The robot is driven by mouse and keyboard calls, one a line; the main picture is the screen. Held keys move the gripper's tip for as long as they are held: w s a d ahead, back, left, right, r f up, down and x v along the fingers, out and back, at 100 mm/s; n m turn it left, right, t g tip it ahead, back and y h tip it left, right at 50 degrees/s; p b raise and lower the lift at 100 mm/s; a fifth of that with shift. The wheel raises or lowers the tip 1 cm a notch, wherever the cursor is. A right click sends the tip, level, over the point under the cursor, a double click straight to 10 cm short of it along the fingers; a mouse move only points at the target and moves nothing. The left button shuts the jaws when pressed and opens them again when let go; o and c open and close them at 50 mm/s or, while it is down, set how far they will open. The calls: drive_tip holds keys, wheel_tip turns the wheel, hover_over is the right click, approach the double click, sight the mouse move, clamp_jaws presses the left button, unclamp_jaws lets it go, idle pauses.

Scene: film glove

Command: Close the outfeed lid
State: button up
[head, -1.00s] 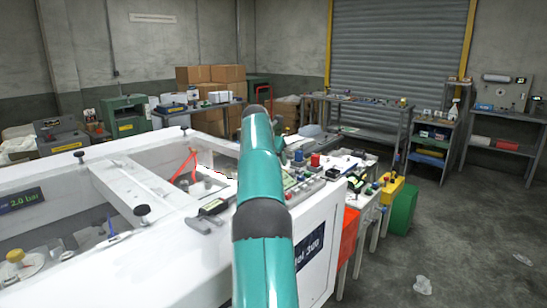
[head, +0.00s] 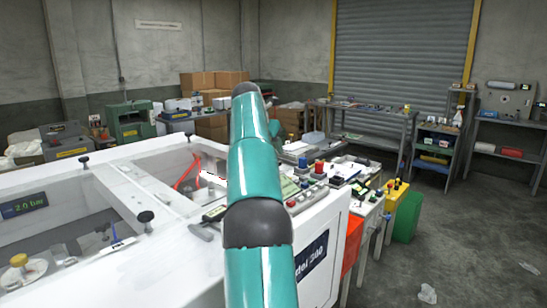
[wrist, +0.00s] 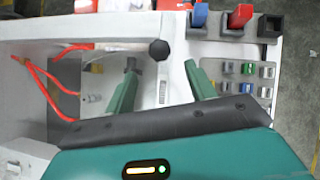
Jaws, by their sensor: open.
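The white machine (head: 150,262) fills the left of the head view, its top bays open to view. I cannot tell which part is the outfeed lid. A white crosspiece (head: 130,190) spans the bays and carries black knobs. A black knob (wrist: 158,50) lies just beyond, between the fingertips in the picture; I cannot tell how far below. In the head view my arm hides my gripper and part of the machine's top.
Red tubes (wrist: 52,82) lie in the open bay. A control panel (wrist: 237,75) with buttons is at the machine's right end. Yellow (head: 396,198) and green (head: 407,218) boxes stand beyond it. The floor (head: 460,240) at right is mostly clear, with some litter.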

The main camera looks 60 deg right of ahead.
drive_tip(key=v, duration=0.3)
drive_tip(key=shift+f, duration=0.1)
idle(0.6)
